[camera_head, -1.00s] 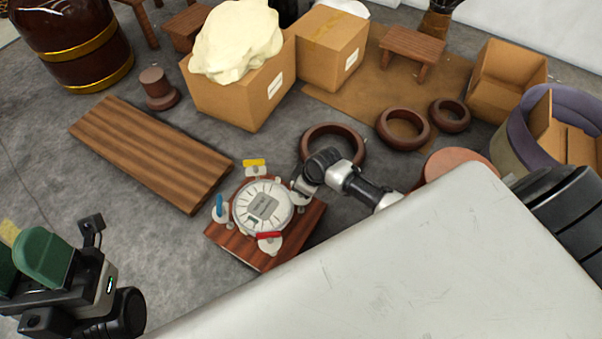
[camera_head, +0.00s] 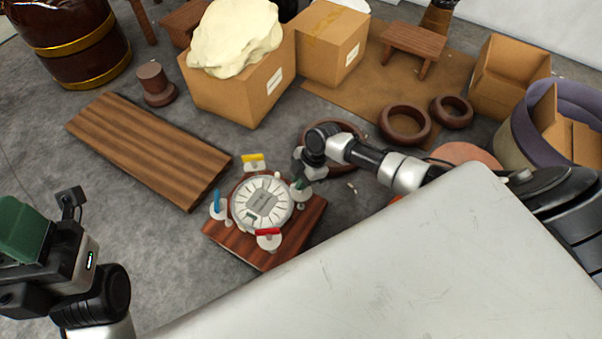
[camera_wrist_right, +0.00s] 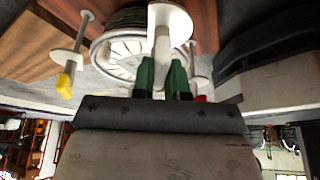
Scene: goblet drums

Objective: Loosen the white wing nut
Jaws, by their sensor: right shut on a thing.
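A round drum frame (camera_head: 279,208) with a metal disc sits on a dark red wooden base (camera_head: 238,249) on the floor. Around it are a yellow wing nut (camera_head: 253,157), a blue wing nut (camera_head: 217,202) and a red wing nut (camera_head: 268,232). My right gripper (camera_head: 300,184) is at the frame's right side. In the right wrist view its green fingers (camera_wrist_right: 161,75) are shut on the white wing nut (camera_wrist_right: 161,45), with one finger on either side. In the head view the gripper mostly hides that nut. My left gripper (camera_head: 22,228) is partly cut off at the left edge, away from the drum.
A wooden plank (camera_head: 140,150) lies left of the drum. Dark rings, including one ring (camera_head: 404,124), lie behind my right arm. Cardboard boxes, including one box (camera_head: 240,90), stand at the back. The floor between drum and left arm is clear.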

